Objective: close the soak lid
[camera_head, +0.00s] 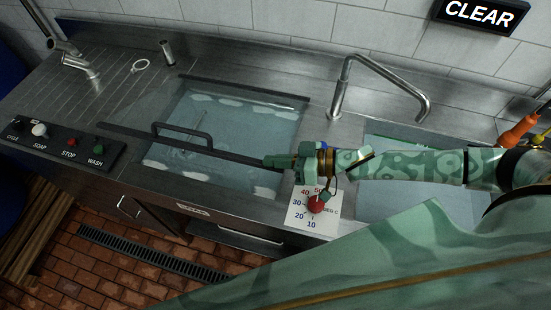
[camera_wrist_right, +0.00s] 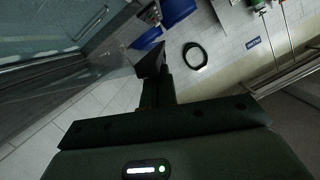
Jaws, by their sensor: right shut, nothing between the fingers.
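The soak lid is a clear panel with a dark front bar (camera_head: 225,153) and a dark loop handle (camera_head: 182,134). In the head view it slants over the soak basin (camera_head: 174,106), its front bar apparently raised above the rim and reaching past the basin's left side. Water and pale patches show through it. My right gripper (camera_head: 270,161) is shut and empty at the right end of the bar; I cannot tell whether it touches. In the right wrist view, my dark fingers (camera_wrist_right: 150,62) are beside the clear panel (camera_wrist_right: 95,80). My left gripper is out of view.
A control panel (camera_head: 70,143) with buttons is at the left. A temperature card with a red knob (camera_head: 316,206) lies below my right gripper. A tall tap (camera_head: 342,85) stands behind, between the basins. A second basin (camera_head: 385,205) is under my right arm.

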